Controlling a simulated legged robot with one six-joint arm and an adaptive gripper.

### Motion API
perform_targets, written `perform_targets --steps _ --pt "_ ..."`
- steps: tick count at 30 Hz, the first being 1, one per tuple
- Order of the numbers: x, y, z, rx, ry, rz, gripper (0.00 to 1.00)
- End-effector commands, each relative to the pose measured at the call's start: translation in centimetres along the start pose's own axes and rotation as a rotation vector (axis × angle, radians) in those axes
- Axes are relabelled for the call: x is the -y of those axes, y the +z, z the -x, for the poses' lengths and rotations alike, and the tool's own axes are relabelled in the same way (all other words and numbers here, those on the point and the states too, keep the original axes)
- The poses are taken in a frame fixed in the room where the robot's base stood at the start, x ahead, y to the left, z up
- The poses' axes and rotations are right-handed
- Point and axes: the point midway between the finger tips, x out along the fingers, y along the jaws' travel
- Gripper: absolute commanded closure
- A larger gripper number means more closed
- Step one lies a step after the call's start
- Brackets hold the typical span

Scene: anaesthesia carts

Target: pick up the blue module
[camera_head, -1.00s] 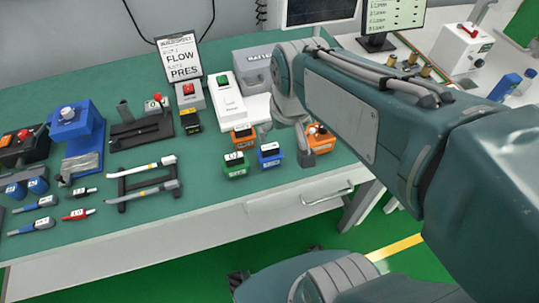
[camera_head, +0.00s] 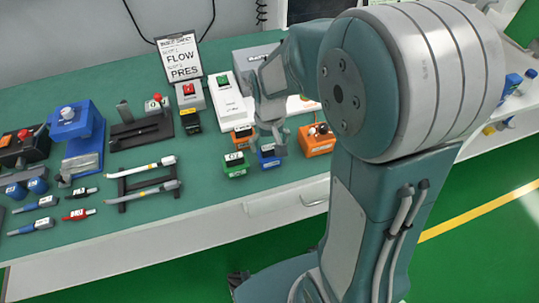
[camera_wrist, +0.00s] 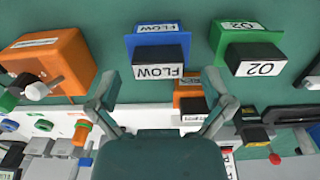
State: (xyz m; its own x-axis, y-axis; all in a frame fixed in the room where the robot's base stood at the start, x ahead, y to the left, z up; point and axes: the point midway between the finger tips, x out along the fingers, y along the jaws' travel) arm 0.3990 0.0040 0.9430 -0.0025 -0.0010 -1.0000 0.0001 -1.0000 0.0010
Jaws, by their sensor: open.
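The blue module (camera_head: 269,161) stands near the front edge of the green bench, partly hidden by my gripper in the head view. In the wrist view the blue module (camera_wrist: 163,28) has a black block labelled FLOW. My gripper (camera_head: 272,132) is above it. In the wrist view my gripper (camera_wrist: 158,82) is open, with its fingers spread to the left and right of the black block. No contact with the module shows.
The green O2 module (camera_wrist: 250,50) is close beside the blue one. An orange module (camera_head: 243,137) stands behind and a larger orange box (camera_head: 317,140) to the right. A white box with a green button (camera_head: 227,100) is further back.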

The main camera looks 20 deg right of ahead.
Motion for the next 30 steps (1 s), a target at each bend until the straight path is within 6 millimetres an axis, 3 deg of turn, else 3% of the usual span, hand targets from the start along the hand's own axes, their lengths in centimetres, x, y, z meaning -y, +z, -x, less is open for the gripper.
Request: perform_targets --steps 12,20,23,24,30 --pt "-0.1 -0.2 -5.1 0.001 0.0 0.0 0.0" --pt "-0.1 -0.3 -5.3 -0.001 0.0 0.0 0.0" --pt "-0.1 -0.3 -5.3 -0.001 0.0 0.0 0.45" --pt "-0.1 -0.3 -5.3 -0.001 0.0 0.0 0.49" --pt "-0.1 -0.3 -5.3 -0.001 0.0 0.0 0.49"
